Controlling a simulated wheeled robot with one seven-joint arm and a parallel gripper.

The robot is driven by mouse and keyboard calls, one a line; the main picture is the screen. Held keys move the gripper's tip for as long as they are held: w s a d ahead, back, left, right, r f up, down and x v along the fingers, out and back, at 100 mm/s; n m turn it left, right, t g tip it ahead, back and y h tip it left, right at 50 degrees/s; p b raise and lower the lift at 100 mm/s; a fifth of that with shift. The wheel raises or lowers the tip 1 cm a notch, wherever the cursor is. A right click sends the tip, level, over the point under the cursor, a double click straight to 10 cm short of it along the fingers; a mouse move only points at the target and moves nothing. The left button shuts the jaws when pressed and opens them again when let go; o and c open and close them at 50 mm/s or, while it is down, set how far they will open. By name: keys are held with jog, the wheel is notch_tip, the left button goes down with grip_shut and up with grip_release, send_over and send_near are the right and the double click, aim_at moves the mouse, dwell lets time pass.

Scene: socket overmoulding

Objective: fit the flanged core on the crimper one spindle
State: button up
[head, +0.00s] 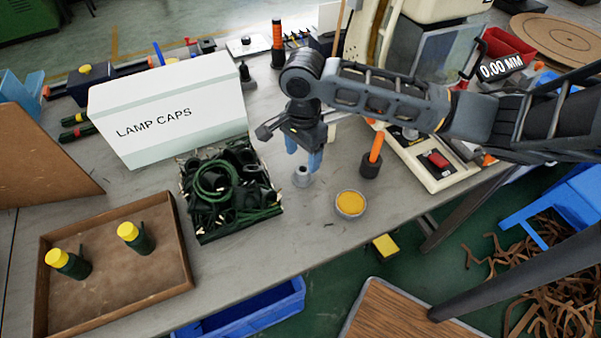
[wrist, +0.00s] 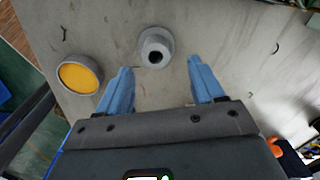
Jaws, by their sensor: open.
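A small grey flanged core (head: 302,177) stands upright on the grey bench, flange down. In the wrist view the core (wrist: 156,47) shows its dark top hole and lies just beyond the fingertips, roughly centred between them. My gripper (head: 304,158) has blue fingers, open and empty, pointing down just above the core. A cream machine with a red switch (head: 437,159) stands to the right, partly hidden by my arm. I cannot tell which part is the crimper one spindle.
A round dish of yellow material (head: 350,204) sits close right of the core. A black tray of dark green parts (head: 230,190) is to the left, before the LAMP CAPS box (head: 170,105). An orange-handled tool (head: 373,155) stands upright behind the dish. A brown tray (head: 115,285) holds two yellow-capped parts.

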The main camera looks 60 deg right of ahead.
aim_at(303, 169)
jog(key=shift+s+a+f+p, duration=0.1)
jog(key=shift+a+f+p, duration=0.05)
jog(key=shift+f, duration=1.15)
jog(key=shift+s+a+f+p, duration=0.1)
jog(key=shift+a+f+p, duration=0.05)
jog(key=shift+f, duration=1.15)
jog(key=c, duration=1.1)
jog(key=shift+r, duration=0.15)
